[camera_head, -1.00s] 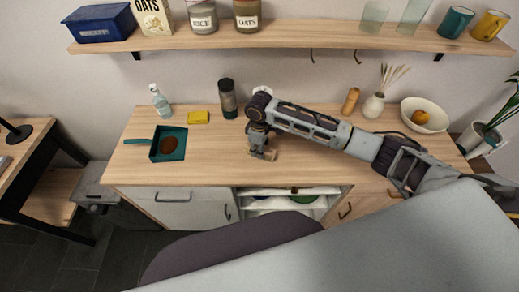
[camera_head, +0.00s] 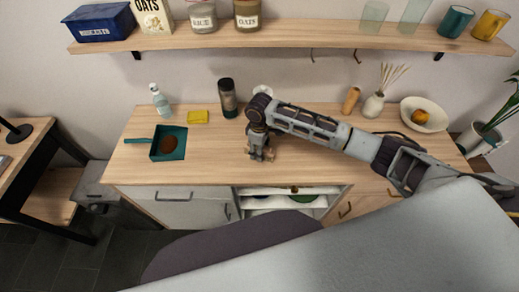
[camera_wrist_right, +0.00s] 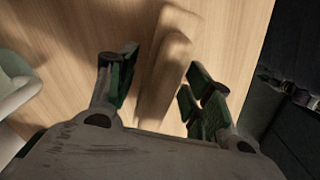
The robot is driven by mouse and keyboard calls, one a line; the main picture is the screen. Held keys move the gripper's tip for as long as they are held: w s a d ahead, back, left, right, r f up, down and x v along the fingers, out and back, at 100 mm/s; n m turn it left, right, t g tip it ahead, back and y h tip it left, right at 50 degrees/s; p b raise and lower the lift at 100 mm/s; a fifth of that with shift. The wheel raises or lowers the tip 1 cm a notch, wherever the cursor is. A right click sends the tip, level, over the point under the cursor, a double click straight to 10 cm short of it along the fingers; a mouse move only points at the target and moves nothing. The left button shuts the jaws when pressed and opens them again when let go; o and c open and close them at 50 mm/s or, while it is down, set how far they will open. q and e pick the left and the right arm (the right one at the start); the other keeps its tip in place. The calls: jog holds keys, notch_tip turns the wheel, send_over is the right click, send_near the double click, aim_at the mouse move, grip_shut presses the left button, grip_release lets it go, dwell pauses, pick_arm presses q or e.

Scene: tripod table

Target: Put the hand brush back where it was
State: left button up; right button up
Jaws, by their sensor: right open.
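The hand brush (camera_wrist_right: 166,68), a pale wooden piece, lies between the fingers of my right gripper (camera_wrist_right: 160,88) in the right wrist view. The fingers are open, with one on each side of it and visible gaps. In the head view my right gripper (camera_head: 261,155) points down at the middle of the wooden counter (camera_head: 215,165). Only a little of the brush shows there beside the fingers, and its bristles are hidden. My left gripper is not in view.
A teal dustpan (camera_head: 157,153) with a brown pile in it lies at the counter's left. A yellow sponge (camera_head: 198,117), a spray bottle (camera_head: 160,101) and a dark cylinder (camera_head: 228,97) stand behind. A white bowl (camera_head: 436,118) is at the right. The counter's front middle is clear.

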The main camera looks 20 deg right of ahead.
jog(key=shift+r+b, duration=0.55)
jog(key=shift+r, duration=5.6)
jog(key=shift+a+f, duration=0.1)
